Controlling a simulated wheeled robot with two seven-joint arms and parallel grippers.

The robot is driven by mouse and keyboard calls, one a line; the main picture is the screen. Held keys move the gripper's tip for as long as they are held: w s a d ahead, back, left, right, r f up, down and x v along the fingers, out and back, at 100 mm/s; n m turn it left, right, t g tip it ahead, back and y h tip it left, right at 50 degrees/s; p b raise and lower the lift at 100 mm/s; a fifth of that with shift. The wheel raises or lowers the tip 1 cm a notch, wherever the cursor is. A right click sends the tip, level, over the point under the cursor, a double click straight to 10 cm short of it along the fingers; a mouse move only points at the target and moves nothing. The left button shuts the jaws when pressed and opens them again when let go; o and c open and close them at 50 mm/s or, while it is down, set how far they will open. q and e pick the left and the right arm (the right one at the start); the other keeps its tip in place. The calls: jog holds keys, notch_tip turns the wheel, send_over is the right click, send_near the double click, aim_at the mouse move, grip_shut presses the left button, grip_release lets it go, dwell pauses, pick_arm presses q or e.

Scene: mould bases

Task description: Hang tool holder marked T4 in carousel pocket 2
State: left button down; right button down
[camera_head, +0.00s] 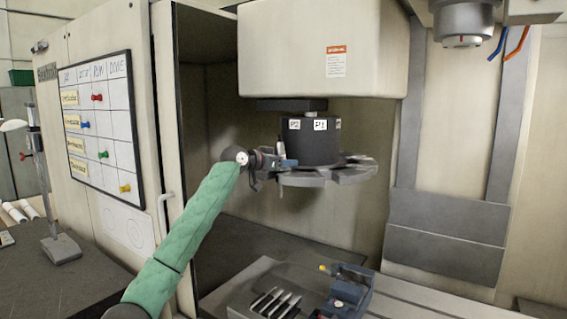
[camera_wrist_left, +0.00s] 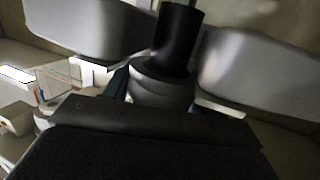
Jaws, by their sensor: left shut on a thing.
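The carousel (camera_head: 335,175) is a grey ring of pocket forks under a dark hub, whose labels read P2 (camera_head: 294,124) and P1 (camera_head: 320,124). My left gripper (camera_head: 283,163) is at the carousel's left edge, below and left of the P2 label. It is shut on a tool holder, small in the head view. In the left wrist view the tool holder (camera_wrist_left: 165,75) has a black upper part and a grey collar between my blue fingertips. It stands between two grey fork arms (camera_wrist_left: 255,75). I cannot tell whether it touches them. Its T4 mark is not readable. My right gripper is out of view.
A white housing (camera_head: 310,50) hangs above the carousel, and a spindle (camera_head: 463,20) is at the upper right. Below are a tray (camera_head: 240,305) with several tools and a blue vise (camera_head: 345,290). The machine's open door edge (camera_head: 168,120) stands left of my arm.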

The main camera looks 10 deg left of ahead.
pick_arm(q)
jog(key=shift+r, duration=0.15)
pick_arm(e)
jog(key=shift+w+d+r, duration=0.15)
jog(key=shift+w, duration=0.55)
pick_arm(q)
jog(key=shift+f, duration=0.4)
dwell(0.4)
pick_arm(e)
jog(key=shift+f, duration=0.2)
